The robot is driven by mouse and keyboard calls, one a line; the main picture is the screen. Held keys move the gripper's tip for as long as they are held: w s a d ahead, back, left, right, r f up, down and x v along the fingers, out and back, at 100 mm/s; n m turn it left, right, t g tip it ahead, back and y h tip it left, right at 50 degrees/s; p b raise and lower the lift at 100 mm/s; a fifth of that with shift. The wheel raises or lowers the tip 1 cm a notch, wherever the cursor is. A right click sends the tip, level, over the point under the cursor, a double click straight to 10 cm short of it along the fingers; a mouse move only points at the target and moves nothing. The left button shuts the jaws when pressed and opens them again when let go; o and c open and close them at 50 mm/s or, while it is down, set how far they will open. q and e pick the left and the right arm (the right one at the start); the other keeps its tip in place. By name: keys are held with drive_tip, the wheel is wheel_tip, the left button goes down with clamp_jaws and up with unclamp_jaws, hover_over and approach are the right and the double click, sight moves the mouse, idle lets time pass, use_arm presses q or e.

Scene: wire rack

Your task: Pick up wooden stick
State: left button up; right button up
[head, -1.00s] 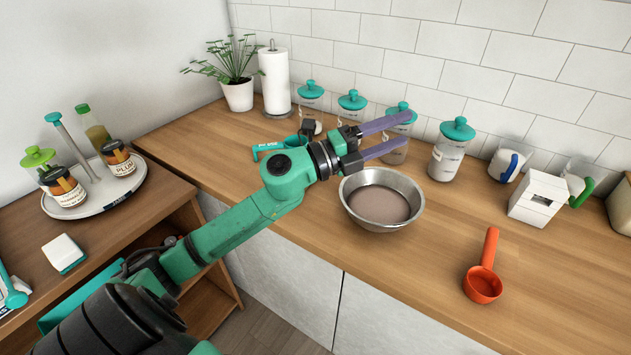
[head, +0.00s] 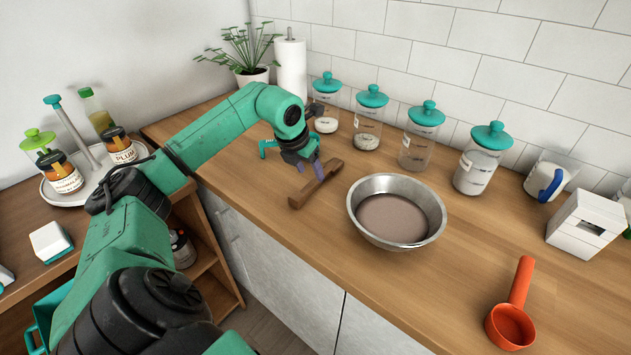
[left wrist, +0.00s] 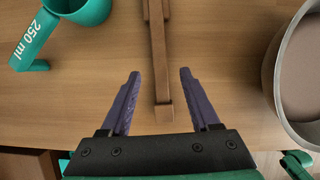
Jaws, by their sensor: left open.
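The wooden stick (head: 313,186) lies on the wooden counter, left of the metal bowl. It is brown with a thicker block at its near end. In the left wrist view the stick (left wrist: 157,60) runs from the top edge down between the two purple fingers. My left gripper (head: 313,174) points down over the stick in the head view. In the left wrist view the left gripper (left wrist: 158,95) is open, with one finger on each side of the stick and visible gaps to it. The far end of the stick is cut off in the wrist view. My right gripper is out of view.
A metal bowl (head: 434,222) stands right of the stick. A teal measuring cup (left wrist: 88,8) sits close on the left. Several glass jars with teal lids (head: 368,118) line the wall behind. An orange scoop (head: 512,322) lies at the front right.

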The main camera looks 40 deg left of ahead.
sight(314, 181)
use_arm(q)
drive_tip(key=p+x, duration=0.1)
drive_tip(key=x, duration=0.3)
drive_tip(key=shift+f+p, duration=0.1)
drive_tip(key=shift+p, duration=0.2)
drive_tip(key=shift+w+f, duration=0.15)
drive_tip(key=shift+f, duration=0.1)
clamp_jaws()
